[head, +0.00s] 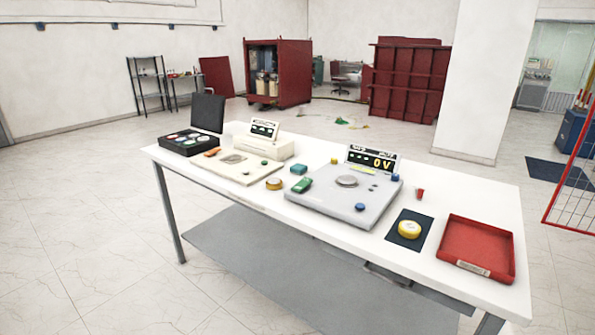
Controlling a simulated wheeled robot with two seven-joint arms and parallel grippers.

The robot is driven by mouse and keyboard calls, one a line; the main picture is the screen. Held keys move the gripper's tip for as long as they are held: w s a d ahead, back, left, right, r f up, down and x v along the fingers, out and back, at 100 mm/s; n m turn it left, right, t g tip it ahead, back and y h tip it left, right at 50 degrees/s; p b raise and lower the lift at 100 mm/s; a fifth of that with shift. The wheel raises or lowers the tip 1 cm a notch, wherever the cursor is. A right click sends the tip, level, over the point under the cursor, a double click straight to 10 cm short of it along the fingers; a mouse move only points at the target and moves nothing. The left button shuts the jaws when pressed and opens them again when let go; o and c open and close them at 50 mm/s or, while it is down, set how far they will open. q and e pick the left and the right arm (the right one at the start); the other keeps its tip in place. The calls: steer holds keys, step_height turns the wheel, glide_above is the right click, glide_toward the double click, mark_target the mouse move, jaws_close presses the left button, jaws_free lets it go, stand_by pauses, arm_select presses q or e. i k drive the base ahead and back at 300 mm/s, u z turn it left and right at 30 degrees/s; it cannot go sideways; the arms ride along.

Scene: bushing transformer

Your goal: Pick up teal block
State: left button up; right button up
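A small teal block (299,169) sits on the white table (340,258), near its middle and towards the far edge. It lies between the beige device (262,147) and the grey device with the "0V" display (345,205). A green object (302,186) lies just in front of it, on the left edge of the grey device. Neither of my grippers shows in the head view.
To the right are a yellow roll (409,229) on a dark mat (395,238), a small red cup (420,194) and a red tray (476,242). A black case (188,143) stands far left. The front strip of table is mostly clear.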

mark_target(298, 169)
steer(key=u, duration=0.6)
steer(key=i, duration=0.6)
steer(key=u, duration=0.5)
steer(key=i, duration=0.75)
steer(key=z, duration=0.45)
